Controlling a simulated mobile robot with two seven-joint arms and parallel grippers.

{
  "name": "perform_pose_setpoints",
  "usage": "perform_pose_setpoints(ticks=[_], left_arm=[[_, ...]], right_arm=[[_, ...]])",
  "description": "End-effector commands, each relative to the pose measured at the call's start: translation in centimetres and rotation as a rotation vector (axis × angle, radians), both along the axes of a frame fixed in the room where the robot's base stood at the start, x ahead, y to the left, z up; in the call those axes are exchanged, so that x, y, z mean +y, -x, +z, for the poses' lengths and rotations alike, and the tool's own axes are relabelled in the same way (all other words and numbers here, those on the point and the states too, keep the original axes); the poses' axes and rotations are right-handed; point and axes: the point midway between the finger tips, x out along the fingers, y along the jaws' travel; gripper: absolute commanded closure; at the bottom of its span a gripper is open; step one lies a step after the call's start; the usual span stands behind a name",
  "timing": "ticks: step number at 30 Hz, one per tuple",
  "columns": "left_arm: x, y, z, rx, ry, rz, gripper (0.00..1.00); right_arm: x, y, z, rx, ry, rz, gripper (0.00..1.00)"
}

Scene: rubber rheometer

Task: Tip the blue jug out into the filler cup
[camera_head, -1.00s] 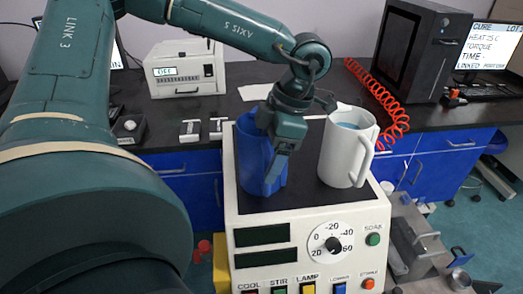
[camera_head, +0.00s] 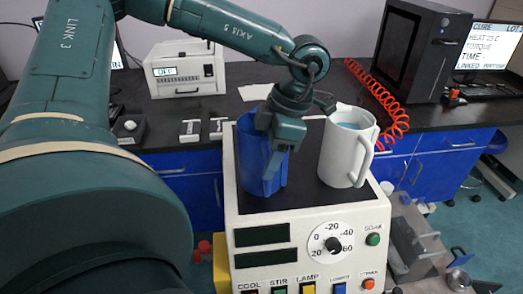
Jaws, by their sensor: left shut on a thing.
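The blue jug (camera_head: 252,165) stands upright on the dark top of the white instrument with the dial. My left gripper (camera_head: 277,165) comes down over the jug's right side and is shut on it; its fingers hide part of the jug and its handle. A white cup with a handle (camera_head: 340,155) stands just right of the jug on the same top, with something bluish inside; I take it for the filler cup. The jug and the white cup are apart. My right gripper is not in view.
The instrument (camera_head: 300,212) has a dial and buttons on its front. Behind it, a dark bench carries a small white device (camera_head: 187,72), a coiled red hose (camera_head: 385,95), a black cabinet (camera_head: 425,50) and a monitor (camera_head: 488,45). Metal parts lie at the lower right.

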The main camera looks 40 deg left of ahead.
Motion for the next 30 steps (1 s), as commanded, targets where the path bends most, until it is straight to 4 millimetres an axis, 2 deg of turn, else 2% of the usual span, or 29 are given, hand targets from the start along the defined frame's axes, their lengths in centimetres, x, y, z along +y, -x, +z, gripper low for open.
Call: perform_pose_setpoints(ticks=[1, 6, 20, 25, 30], left_arm=[[0.0, 0.0, 0.0, -0.001, 0.001, -0.001, 0.87], [-0.1, 0.0, 0.0, -0.001, 0.000, -0.001, 1.00], [0.0, -0.2, 0.4, -0.008, -0.002, -0.002, 1.00], [0.0, -0.3, 1.8, -0.012, -0.002, -0.002, 1.00], [0.0, -0.3, 4.6, -0.013, -0.003, -0.001, 1.00]], right_arm=[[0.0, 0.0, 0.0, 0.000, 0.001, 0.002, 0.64], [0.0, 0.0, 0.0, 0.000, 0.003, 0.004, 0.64], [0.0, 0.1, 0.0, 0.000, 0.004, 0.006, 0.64], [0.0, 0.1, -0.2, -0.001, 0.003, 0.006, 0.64], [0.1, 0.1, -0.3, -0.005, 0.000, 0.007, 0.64]])
